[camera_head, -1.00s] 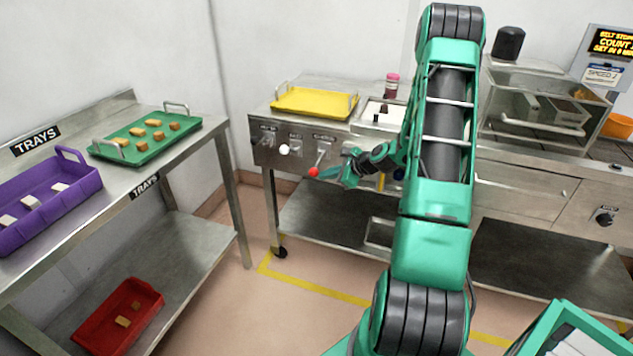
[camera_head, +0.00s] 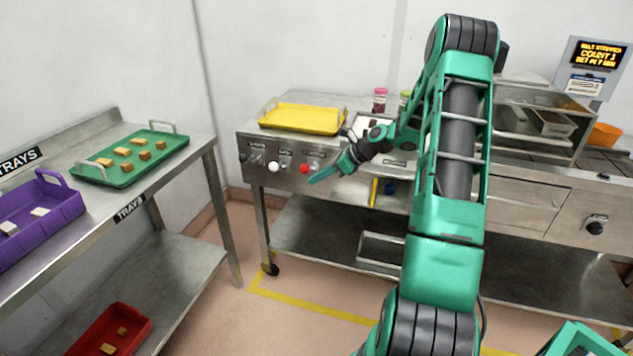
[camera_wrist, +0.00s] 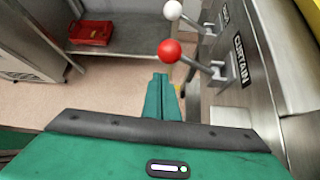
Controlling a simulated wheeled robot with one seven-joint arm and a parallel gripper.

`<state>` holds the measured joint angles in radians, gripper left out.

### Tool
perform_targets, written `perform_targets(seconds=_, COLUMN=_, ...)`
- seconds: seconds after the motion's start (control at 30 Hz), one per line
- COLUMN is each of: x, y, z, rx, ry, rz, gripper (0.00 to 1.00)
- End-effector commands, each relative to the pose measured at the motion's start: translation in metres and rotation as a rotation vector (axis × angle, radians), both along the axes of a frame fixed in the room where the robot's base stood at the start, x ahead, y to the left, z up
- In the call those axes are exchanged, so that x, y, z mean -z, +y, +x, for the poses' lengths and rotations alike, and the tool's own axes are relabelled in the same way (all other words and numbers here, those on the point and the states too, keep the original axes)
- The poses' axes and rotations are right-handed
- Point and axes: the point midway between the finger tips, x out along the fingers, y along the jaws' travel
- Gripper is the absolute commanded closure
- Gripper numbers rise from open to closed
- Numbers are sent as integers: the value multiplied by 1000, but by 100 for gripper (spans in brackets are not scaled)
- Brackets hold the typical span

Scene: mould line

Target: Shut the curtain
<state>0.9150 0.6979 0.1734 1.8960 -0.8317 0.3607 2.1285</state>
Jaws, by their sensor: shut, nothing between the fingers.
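The curtain lever's red knob (camera_head: 304,169) is at the right end of the control panel on the steel cart's front. In the wrist view, the red knob (camera_wrist: 169,51) is on a metal stem beside the "CURTAIN" label (camera_wrist: 241,60). My gripper (camera_head: 313,181) is shut and empty, its fingertips just below the red knob. In the wrist view, my gripper's tips (camera_wrist: 160,77) point towards the knob; whether they touch it I cannot tell. I cannot make out the curtain itself.
A lever with a white knob (camera_head: 273,167) is left of the red one. A yellow tray (camera_head: 302,119) lies on the cart above the panel. The tray table, with a green tray (camera_head: 120,176) and purple bin (camera_head: 72,212), stands left. Floor between is clear.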

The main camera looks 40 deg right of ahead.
Motion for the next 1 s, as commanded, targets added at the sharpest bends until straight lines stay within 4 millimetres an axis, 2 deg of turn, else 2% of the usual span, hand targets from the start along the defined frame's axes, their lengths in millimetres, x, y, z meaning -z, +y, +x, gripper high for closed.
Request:
perform_targets(seconds=0.3, x=-12, y=0, z=0, rx=1, ry=-2, rz=-1, gripper=100)
perform_targets(seconds=0.67, x=-11, y=-1, z=-1, rx=2, ry=-1, rz=-1, gripper=100)
perform_targets(seconds=0.97, x=13, y=-12, z=-22, rx=0, ry=2, rz=2, gripper=100)
perform_targets(seconds=1.0, x=3, y=-20, z=-25, rx=0, ry=-3, rz=-3, gripper=100)
